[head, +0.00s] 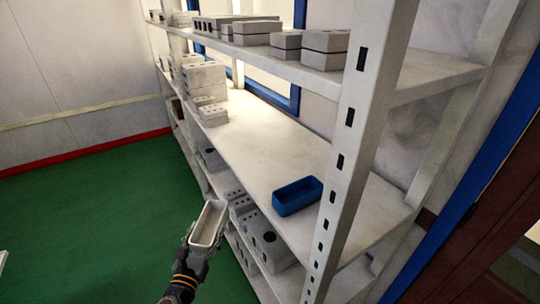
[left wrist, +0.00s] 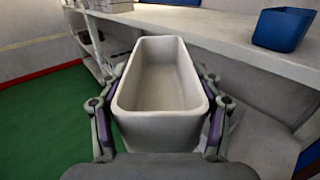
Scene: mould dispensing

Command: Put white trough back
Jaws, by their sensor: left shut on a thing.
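The white trough (head: 209,224) is an empty, open-topped rectangular box. My left gripper (head: 201,247) is shut on it and holds it in the air in front of the shelf rack. In the left wrist view the trough (left wrist: 162,85) fills the middle, its open side facing up, with the fingers of the left gripper (left wrist: 160,120) on both its sides. A blue trough (head: 297,196) stands on the middle shelf (head: 262,150), to the right of the white one. It also shows at the top right of the left wrist view (left wrist: 283,29). My right gripper is not in view.
Grey mould blocks (head: 204,76) stand at the far end of the middle shelf. More blocks sit on the upper shelf (head: 310,73) and the lower shelf (head: 268,240). A slotted upright post (head: 350,130) stands right of the blue trough. The shelf is bare between the far blocks and the blue trough.

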